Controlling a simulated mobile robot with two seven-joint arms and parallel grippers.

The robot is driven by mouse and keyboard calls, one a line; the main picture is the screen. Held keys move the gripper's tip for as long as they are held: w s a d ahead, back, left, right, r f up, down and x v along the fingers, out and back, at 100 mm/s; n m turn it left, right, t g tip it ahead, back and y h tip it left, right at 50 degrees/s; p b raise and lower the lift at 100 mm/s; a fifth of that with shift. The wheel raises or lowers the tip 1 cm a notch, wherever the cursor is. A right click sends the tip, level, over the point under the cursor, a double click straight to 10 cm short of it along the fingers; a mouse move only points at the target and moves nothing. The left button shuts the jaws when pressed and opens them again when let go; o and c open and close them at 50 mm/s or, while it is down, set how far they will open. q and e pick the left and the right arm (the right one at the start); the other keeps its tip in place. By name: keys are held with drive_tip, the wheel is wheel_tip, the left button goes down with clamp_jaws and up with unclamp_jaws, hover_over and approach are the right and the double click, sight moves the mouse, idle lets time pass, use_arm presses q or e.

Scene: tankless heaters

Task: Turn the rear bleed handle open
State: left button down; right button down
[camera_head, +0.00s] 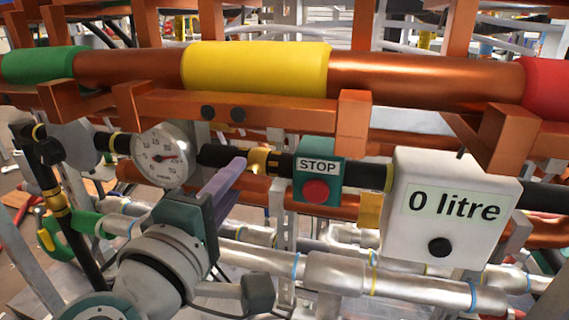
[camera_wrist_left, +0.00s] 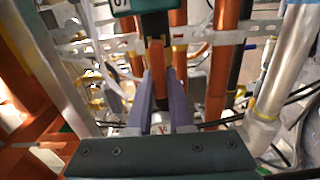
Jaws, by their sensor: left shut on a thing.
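My left gripper (camera_head: 243,165) reaches in from the lower left in the head view, its purple fingers pointing at a brass-yellow fitting (camera_head: 262,161) on the black pipe. In the left wrist view my left gripper (camera_wrist_left: 160,80) has its two purple fingers on either side of a narrow orange-brown handle (camera_wrist_left: 155,58), below a dark pipe. The fingers are shut on this handle. Its far end and its pivot are partly hidden by the fingers. I cannot tell from the views how far the handle is turned. My right gripper is not in view.
A teal STOP box (camera_head: 318,181) with a red button sits just right of the fingertips. A round gauge (camera_head: 160,156) is left of them. A white "0 litre" meter (camera_head: 450,222) stands further right. A thick copper pipe (camera_head: 430,81) crosses above, and silver pipes (camera_head: 340,274) run below.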

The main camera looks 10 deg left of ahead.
use_arm(q)
drive_tip(key=c, duration=0.8)
unclamp_jaws()
drive_tip(key=s+p, duration=0.1)
drive_tip(key=s, duration=0.9)
drive_tip(key=shift+a, duration=0.15)
